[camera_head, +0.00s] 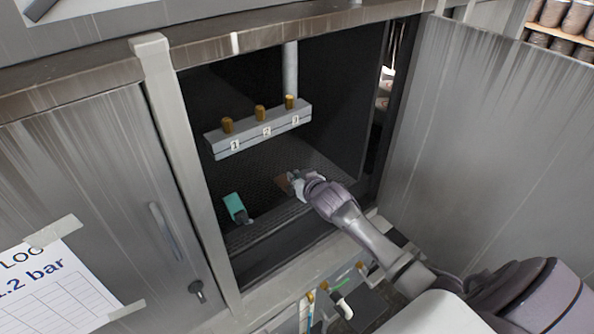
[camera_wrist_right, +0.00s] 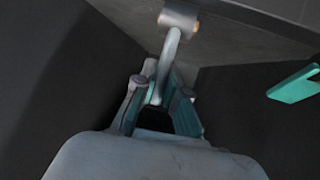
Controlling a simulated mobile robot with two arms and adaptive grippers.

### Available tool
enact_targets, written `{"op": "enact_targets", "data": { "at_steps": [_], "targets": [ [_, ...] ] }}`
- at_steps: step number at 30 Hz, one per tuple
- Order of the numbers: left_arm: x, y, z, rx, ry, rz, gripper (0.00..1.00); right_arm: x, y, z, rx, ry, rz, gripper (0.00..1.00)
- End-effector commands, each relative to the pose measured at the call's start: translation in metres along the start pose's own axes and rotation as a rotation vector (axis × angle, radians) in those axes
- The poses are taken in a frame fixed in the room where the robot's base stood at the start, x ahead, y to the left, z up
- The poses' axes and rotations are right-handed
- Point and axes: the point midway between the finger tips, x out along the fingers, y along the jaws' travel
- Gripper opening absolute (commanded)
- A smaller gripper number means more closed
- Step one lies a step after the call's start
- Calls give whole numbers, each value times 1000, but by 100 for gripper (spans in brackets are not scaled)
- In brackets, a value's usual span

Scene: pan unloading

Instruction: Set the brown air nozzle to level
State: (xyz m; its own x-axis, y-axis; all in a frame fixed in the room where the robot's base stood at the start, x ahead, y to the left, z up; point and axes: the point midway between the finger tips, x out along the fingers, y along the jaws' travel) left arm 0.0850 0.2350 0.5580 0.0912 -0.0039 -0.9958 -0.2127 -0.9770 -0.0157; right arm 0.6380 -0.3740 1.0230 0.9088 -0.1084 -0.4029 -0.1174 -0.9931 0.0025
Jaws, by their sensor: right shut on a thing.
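The brown air nozzle (camera_head: 283,184) is low inside the open cabinet, partly hidden by my right gripper (camera_head: 297,184). In the wrist view my right gripper (camera_wrist_right: 158,105) is shut on a grey curved handle, which runs up to a brownish cylinder (camera_wrist_right: 180,17). I take these to be parts of the brown nozzle; its exact tilt cannot be told. A teal nozzle (camera_head: 235,206) sits to the left, apart from my gripper; a teal piece also shows in the wrist view (camera_wrist_right: 296,84). My left gripper is not in view.
A grey block (camera_head: 258,137) with brass knobs and number labels is above and behind my gripper. Cabinet walls close in on both sides. The right door (camera_head: 490,150) stands open, and the left panel (camera_head: 90,180) carries a taped log sheet. Small fittings (camera_head: 342,305) hang below the cabinet's front edge.

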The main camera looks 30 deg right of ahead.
Motion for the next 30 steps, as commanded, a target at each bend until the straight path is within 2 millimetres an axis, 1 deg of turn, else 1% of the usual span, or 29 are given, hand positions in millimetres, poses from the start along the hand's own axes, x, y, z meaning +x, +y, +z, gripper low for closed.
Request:
{"op": "enact_targets", "data": {
  "at_steps": [8,9,13,14,23,26,29,30],
  "targets": [
    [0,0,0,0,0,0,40,0,0,-1,-1,0,1,0],
    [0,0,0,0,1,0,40,0,0,-1,-1,0,1,14],
    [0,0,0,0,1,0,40,0,0,-1,-1,0,1,36],
    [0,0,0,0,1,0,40,0,0,-1,-1,0,1,37],
    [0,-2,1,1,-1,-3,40,-1,0,0,0,0,0,37],
    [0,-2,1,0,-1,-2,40,-8,0,0,0,1,0,37],
    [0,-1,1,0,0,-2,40,-22,0,1,-1,0,0,37],
    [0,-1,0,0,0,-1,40,-30,0,0,-1,1,-1,37]
  ]
}}
